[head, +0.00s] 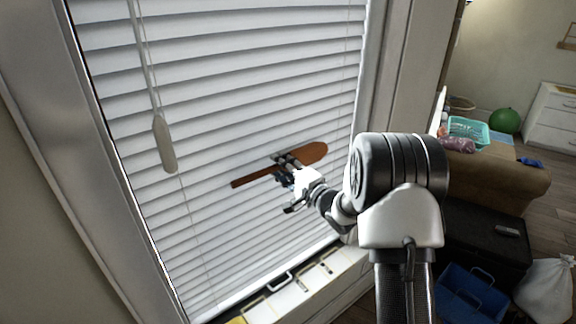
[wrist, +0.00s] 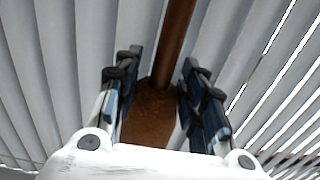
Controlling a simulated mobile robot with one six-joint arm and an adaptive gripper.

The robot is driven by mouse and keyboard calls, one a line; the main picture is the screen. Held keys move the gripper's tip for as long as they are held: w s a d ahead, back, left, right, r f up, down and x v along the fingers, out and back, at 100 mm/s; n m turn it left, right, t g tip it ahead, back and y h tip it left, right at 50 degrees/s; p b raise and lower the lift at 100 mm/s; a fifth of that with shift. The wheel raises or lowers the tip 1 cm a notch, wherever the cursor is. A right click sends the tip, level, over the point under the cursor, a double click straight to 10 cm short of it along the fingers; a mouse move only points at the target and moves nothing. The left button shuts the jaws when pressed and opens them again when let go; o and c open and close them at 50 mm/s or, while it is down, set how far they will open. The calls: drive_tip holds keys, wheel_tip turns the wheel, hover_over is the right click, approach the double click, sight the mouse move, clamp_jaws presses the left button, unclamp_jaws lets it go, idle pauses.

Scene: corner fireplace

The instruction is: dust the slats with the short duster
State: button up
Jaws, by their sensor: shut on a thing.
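The white slats (head: 235,110) of a window blind hang closed or nearly closed across the window in the head view, and they fill the wrist view behind my gripper. My gripper (head: 284,172) is in front of the lower right part of the blind. It is shut on the brown short duster (head: 312,152), which has a broad flat end to the right and a thin stick end to the left. In the wrist view the duster (wrist: 176,40) runs up between the two fingers. I cannot tell whether it touches the slats.
A grey wand (head: 164,145) hangs on a cord at the blind's left. At right stand a brown sofa (head: 500,180) with a teal basket (head: 468,130), a blue crate (head: 470,294) and a white bag (head: 546,290).

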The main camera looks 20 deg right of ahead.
sight(240, 185)
drive_tip(key=shift+s+a+b, duration=0.1)
drive_tip(key=shift+s+a, duration=0.2)
drive_tip(key=shift+a, duration=0.55)
drive_tip(key=shift+s+a+b, duration=0.15)
drive_tip(key=shift+s+a, duration=0.2)
drive_tip(key=shift+a, duration=0.45)
drive_tip(key=shift+s+a+b, duration=0.1)
drive_tip(key=shift+s+a, duration=0.2)
drive_tip(key=shift+a, duration=0.55)
drive_tip(key=shift+s+a+b, duration=0.2)
drive_tip(key=shift+s+a, duration=0.2)
drive_tip(key=shift+a, duration=0.4)
drive_tip(key=shift+s+a+b, duration=0.25)
drive_tip(key=shift+s+a, duration=0.1)
drive_tip(key=shift+a, duration=0.5)
drive_tip(key=shift+s+a+b, duration=0.2)
drive_tip(key=shift+s+a, duration=0.2)
drive_tip(key=shift+a, duration=0.4)
drive_tip(key=shift+s+a+b, duration=0.3)
drive_tip(key=shift+a, duration=0.55)
drive_tip(key=shift+s+a+b, duration=0.25)
drive_tip(key=shift+s+a, duration=0.05)
drive_tip(key=shift+a, duration=0.5)
drive_tip(key=shift+b+v, duration=0.5)
drive_tip(key=shift+v, duration=2.45)
drive_tip(key=shift+v, duration=1.5)
